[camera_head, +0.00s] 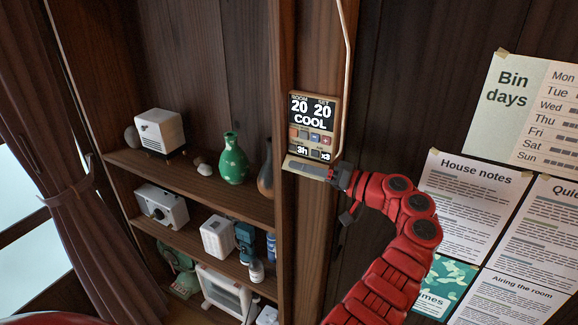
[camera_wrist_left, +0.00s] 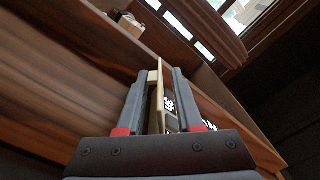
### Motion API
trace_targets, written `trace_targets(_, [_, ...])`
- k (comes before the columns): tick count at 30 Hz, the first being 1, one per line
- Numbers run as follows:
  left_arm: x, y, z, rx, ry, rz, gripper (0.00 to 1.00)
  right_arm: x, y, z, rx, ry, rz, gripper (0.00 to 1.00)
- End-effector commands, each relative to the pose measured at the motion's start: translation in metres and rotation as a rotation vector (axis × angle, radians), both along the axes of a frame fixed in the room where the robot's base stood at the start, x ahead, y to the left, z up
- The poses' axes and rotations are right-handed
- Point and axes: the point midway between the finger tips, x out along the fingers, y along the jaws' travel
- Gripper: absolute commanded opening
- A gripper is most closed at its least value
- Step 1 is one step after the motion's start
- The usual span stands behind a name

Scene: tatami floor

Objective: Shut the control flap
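The wall control unit (camera_head: 312,118) is mounted on the wooden post, its display reading 20, 20 and COOL, with a row of small buttons below. Its flap (camera_head: 304,167) stands open, sticking out from the unit's lower edge. My left gripper (camera_head: 338,176) is at the flap's right end. In the left wrist view, the fingers of my left gripper (camera_wrist_left: 158,80) are apart, with the beige flap (camera_wrist_left: 156,95) seen nearly edge-on between them, closer to the left finger. Part of the unit's display shows past it. I cannot tell whether a finger touches the flap. My right gripper is not in view.
A pale cable (camera_head: 347,70) runs down beside the unit. Wooden shelves on the left hold a green vase (camera_head: 233,160), a dark vase (camera_head: 265,168) and a white box-shaped device (camera_head: 159,131). Paper notices (camera_head: 471,205) hang on the right wall. A curtain (camera_head: 60,150) hangs far left.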

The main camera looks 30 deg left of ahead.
Motion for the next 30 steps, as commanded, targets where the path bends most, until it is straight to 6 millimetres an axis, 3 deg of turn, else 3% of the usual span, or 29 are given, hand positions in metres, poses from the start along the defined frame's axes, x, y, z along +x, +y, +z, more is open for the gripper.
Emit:
trace_targets(8, [0.0003, -0.0004, -0.0001, 0.001, 0.001, -0.001, 0.35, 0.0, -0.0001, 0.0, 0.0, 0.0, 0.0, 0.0])
trace_targets(14, [0.0003, -0.0002, -0.0003, 0.0, 0.001, 0.0, 0.0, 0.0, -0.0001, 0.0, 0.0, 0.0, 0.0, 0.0])
trace_targets(30, [0.0002, -0.0003, -0.0006, -0.001, 0.002, -0.001, 0.0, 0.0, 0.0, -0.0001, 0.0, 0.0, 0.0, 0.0])
